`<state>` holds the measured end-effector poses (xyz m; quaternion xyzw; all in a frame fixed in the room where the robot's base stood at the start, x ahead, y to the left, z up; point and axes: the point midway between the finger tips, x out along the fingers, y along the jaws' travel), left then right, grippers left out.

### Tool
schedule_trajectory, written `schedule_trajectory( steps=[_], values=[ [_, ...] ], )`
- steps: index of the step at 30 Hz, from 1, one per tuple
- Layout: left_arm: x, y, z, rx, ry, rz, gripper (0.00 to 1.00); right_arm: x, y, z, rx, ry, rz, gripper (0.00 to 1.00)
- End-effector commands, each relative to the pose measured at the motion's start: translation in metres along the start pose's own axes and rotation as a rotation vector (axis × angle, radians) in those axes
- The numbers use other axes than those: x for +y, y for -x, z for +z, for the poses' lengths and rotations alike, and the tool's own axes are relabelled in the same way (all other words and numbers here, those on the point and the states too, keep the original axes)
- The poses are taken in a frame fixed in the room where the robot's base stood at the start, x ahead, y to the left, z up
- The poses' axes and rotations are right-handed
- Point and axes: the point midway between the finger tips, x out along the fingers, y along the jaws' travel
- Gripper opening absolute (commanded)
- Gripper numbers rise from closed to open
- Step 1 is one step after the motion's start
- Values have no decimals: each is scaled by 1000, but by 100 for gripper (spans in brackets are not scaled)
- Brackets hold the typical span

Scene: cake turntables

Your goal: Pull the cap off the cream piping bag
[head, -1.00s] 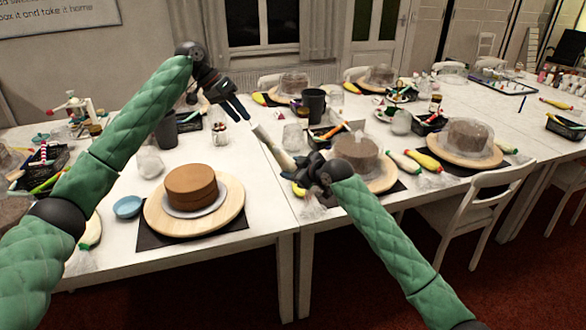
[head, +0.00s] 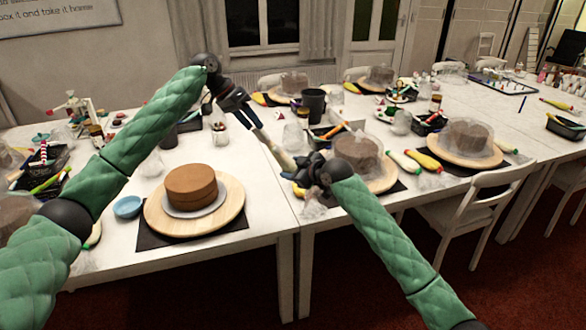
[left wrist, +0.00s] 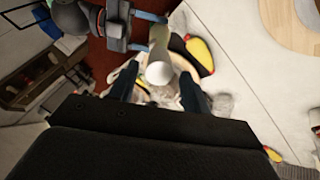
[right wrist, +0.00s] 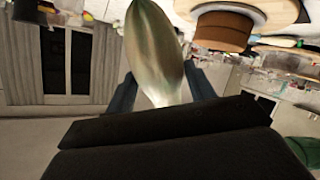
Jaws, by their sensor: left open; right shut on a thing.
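The cream piping bag (head: 280,153) is held in the air in the head view, its pale narrow end pointing up and left. My right gripper (head: 301,166) is shut on its lower, thicker part; in the right wrist view the bag (right wrist: 155,50) stands between the fingers. My left gripper (head: 253,120) is open at the bag's upper end. In the left wrist view the pale rounded cap (left wrist: 159,73) shows between the two open fingers, with clear gaps on both sides. I cannot tell the seam between cap and bag.
A wrapped cake (head: 357,150) and colored piping bags (head: 424,160) lie to the right. A dark cup (head: 314,104) stands behind.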

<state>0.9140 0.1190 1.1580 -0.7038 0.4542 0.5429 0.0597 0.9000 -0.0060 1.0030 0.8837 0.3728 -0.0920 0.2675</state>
Motion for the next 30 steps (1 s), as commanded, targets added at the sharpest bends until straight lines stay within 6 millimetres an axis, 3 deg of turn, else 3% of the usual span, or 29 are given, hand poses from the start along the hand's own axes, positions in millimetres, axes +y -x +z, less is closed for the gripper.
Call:
schedule_trajectory(
  steps=[6,16,17,23,26,27,30],
  values=[
    [0,-20,0,0,0,0,48,0,0,-1,1,0,1,43],
    [0,-24,0,1,0,-1,48,0,0,-1,1,0,1,43],
    [0,-24,0,1,0,-1,46,0,0,-1,1,0,1,43],
    [0,-24,0,1,0,-1,8,0,0,-1,1,0,1,43],
    [0,-24,0,1,0,-1,8,0,0,-1,1,0,1,43],
    [0,-24,0,1,0,-1,8,0,0,-1,1,0,1,50],
    [0,-23,0,1,0,-1,8,0,0,-1,1,0,1,47]
  ],
)
